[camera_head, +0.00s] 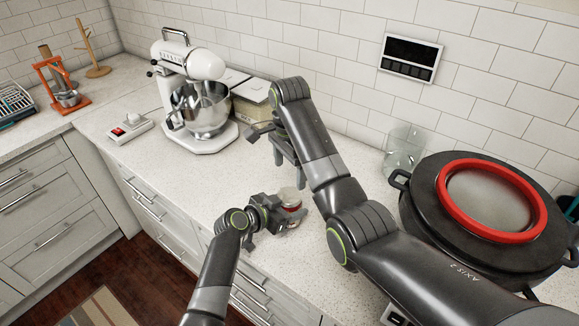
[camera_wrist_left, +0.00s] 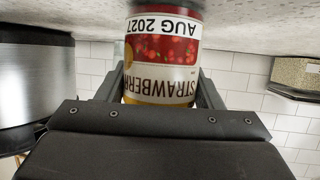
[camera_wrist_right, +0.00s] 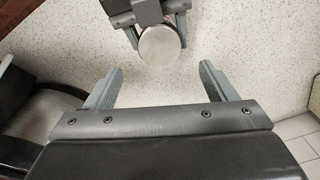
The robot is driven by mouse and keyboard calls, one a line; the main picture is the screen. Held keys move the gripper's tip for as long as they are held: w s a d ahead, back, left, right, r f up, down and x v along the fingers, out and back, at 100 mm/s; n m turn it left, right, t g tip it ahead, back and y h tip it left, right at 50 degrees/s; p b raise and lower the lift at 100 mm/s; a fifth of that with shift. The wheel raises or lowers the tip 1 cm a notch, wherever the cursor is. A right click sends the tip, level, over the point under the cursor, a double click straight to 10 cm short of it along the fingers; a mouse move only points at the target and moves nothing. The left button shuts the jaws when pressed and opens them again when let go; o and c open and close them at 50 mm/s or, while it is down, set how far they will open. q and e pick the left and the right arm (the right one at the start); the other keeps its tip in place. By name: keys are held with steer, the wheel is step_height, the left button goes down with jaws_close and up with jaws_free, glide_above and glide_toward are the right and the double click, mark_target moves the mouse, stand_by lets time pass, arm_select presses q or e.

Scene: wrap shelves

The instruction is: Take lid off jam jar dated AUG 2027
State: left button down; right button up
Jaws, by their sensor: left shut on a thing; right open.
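The jam jar (camera_head: 292,207) stands near the counter's front edge in the head view. In the left wrist view the jar (camera_wrist_left: 163,60) appears upside down, with a strawberry label reading AUG 2027. My left gripper (camera_head: 281,212) is shut around the jar's body; its fingers flank the jar in the left wrist view. The silver lid (camera_wrist_right: 160,46) is on the jar in the right wrist view. My right gripper (camera_head: 275,142) is open and empty, above and behind the jar, with the lid beyond its fingertips (camera_wrist_right: 162,85).
A stand mixer (camera_head: 197,95) with a metal bowl stands at the back left. A black pot with a red-rimmed lid (camera_head: 490,203) and a glass jar (camera_head: 403,150) are at the right. The counter around the jam jar is clear.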

mark_target(290, 194)
steer(key=shift+f, duration=4)
steer(key=c, duration=1)
steer(key=n, duration=0.4)
steer(key=shift+r+n, duration=0.1)
steer(key=shift+n, duration=0.3)
steer(key=n, duration=0.5)
